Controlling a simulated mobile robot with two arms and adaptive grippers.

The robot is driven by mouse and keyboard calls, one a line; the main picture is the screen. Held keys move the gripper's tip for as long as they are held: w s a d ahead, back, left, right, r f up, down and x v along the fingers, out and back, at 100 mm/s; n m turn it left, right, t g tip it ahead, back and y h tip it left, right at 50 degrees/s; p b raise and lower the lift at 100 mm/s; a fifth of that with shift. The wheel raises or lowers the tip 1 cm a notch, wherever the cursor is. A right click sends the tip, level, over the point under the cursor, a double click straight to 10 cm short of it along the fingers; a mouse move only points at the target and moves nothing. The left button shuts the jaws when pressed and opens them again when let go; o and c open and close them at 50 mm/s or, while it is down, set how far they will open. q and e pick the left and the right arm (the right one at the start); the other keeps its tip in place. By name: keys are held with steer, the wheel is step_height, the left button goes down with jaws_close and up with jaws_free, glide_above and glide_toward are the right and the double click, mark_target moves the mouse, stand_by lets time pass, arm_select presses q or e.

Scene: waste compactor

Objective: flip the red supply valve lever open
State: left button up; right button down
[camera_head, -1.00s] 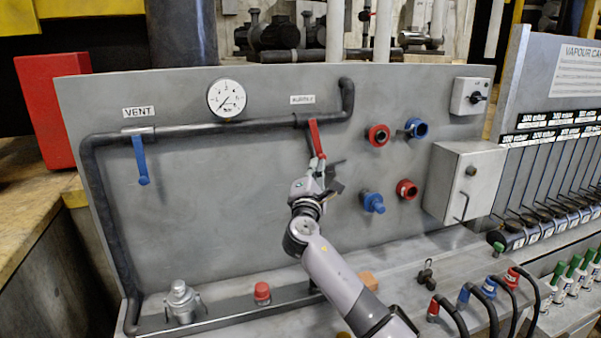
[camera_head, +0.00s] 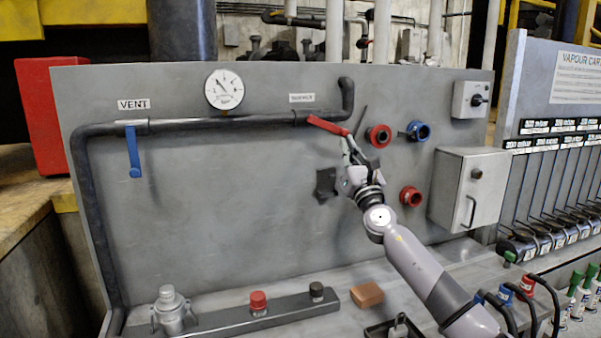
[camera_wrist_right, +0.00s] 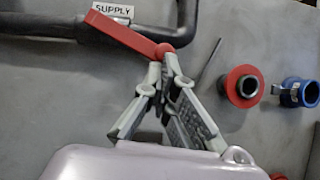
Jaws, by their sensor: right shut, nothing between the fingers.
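The red supply valve lever (camera_head: 328,125) sits on the dark pipe under the supply label (camera_head: 302,98). It points right and slightly down, close to the line of the pipe. In the wrist view the lever (camera_wrist_right: 130,34) runs from upper left to its free end above my fingertips. My right gripper (camera_head: 347,142) is shut and empty, just under the lever's free end. In the wrist view the fingertips (camera_wrist_right: 162,68) touch or almost touch that end; I cannot tell which. My left gripper is not in view.
The blue vent lever (camera_head: 133,152) hangs down at the left. A gauge (camera_head: 224,89) sits above the pipe. Red (camera_head: 378,136) and blue (camera_head: 418,131) fittings jut out right of the gripper, and a grey box (camera_head: 470,190) stands farther right. The panel's middle left is clear.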

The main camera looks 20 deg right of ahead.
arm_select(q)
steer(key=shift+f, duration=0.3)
arm_select(e)
steer(key=shift+d+r+n+y, duration=0.2)
steer(key=shift+d+r, duration=0.2)
steer(key=shift+r, duration=0.25)
steer(key=shift+d+r+n+y, duration=0.2)
steer(key=shift+d+r, duration=0.15)
steer(key=shift+r, duration=0.35)
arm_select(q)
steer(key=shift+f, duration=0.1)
arm_select(e)
steer(key=shift+d, duration=0.1)
arm_select(q)
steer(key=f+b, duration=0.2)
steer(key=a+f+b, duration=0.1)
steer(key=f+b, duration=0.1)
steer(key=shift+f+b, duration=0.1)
steer(key=shift+b, duration=0.2)
arm_select(e)
steer(key=w+f+v, duration=0.1)
steer(key=f+v, duration=0.1)
steer(key=v, duration=1)
steer(key=shift+d+f, duration=0.35)
steer(key=shift+f, duration=0.05)
